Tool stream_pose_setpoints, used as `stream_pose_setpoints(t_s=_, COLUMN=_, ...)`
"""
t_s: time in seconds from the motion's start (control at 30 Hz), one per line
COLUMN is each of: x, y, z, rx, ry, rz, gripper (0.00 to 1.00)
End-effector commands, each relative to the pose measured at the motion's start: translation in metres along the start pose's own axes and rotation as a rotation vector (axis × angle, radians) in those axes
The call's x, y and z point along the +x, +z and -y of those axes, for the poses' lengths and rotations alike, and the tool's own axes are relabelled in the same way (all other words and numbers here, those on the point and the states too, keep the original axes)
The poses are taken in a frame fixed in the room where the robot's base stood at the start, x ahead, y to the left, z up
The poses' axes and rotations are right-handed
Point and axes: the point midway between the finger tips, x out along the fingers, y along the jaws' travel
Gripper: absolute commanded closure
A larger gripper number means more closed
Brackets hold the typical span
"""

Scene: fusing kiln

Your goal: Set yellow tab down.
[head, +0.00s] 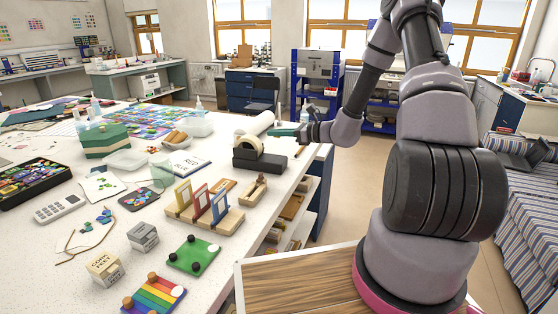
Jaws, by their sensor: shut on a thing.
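My gripper (300,131) is at the end of my arm, above the far right edge of the white worktable, pointing left. It is small in the picture and shut on a flat teal-green piece (283,130) at its tip. No yellow shows at the jaws, and part of the held thing may be hidden.
A black tape dispenser (259,157) stands on the table below and left of my gripper. A small wooden block (253,187) lies between it and the rack. A green board (193,255) and a rainbow board (154,295) lie in front.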

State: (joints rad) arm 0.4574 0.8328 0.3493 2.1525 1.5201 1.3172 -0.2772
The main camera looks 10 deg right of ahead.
Motion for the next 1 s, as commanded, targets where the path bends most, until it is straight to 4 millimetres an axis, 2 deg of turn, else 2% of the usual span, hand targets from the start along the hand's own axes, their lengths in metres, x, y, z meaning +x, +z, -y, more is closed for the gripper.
stream_pose_setpoints(t_s=0.23, x=0.006, y=-0.043, z=0.000, rx=0.006, ry=-0.001, rz=0.000, gripper=1.00)
stream_pose_setpoints(t_s=0.47, x=0.009, y=-0.062, z=0.000, rx=0.002, ry=-0.001, rz=0.000, gripper=1.00)
stream_pose_setpoints(t_s=0.7, x=0.014, y=-0.092, z=0.000, rx=0.002, ry=-0.001, rz=0.000, gripper=1.00)
stream_pose_setpoints(t_s=1.0, x=0.014, y=-0.094, z=0.000, rx=0.002, ry=-0.001, rz=0.000, gripper=1.00)
